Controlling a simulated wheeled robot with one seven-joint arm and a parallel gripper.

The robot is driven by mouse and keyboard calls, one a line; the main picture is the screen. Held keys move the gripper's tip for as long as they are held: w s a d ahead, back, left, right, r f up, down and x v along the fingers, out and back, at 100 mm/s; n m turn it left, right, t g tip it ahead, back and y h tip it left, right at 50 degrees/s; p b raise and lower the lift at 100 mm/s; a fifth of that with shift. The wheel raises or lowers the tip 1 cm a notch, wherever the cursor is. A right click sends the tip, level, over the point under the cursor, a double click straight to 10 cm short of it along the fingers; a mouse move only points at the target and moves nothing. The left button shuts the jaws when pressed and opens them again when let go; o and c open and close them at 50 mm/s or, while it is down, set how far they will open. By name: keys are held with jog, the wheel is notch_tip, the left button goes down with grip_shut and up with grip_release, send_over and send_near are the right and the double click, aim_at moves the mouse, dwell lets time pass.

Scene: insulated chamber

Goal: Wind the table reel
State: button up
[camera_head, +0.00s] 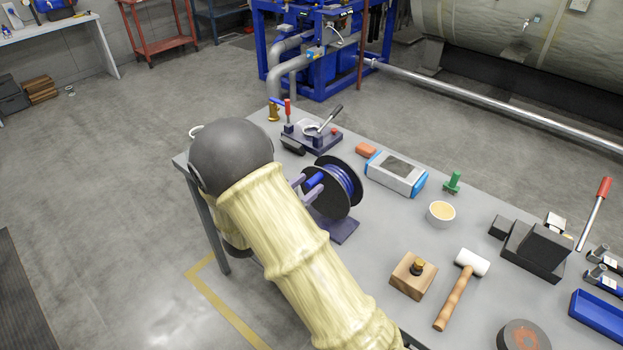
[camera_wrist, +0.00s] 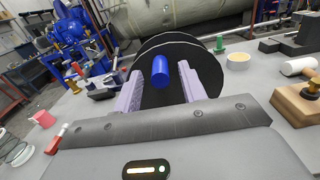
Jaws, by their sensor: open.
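The table reel (camera_head: 346,198) has black flanges, blue line (camera_head: 342,178) wound between them and a dark base plate (camera_head: 342,230). It stands near the left end of the grey table. Its blue crank handle (camera_head: 314,180) points toward my arm. In the wrist view the reel's black flange (camera_wrist: 207,68) fills the middle, with the blue handle (camera_wrist: 160,66) sticking out toward me. My gripper (camera_wrist: 160,76) is open, with one lavender finger on each side of the handle. A gap shows between the handle and both fingers. My forearm hides part of the table edge.
Behind the reel are a lever tool (camera_head: 312,135), an orange block (camera_head: 366,150) and a grey-blue box (camera_head: 396,173). To the right are a cup (camera_head: 441,213), a wooden block (camera_head: 413,276) and a mallet (camera_head: 462,288).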

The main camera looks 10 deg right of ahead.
jog(key=shift+x, duration=1.2)
jog(key=shift+c, duration=0.2)
grip_shut()
jog(key=shift+a, duration=0.15)
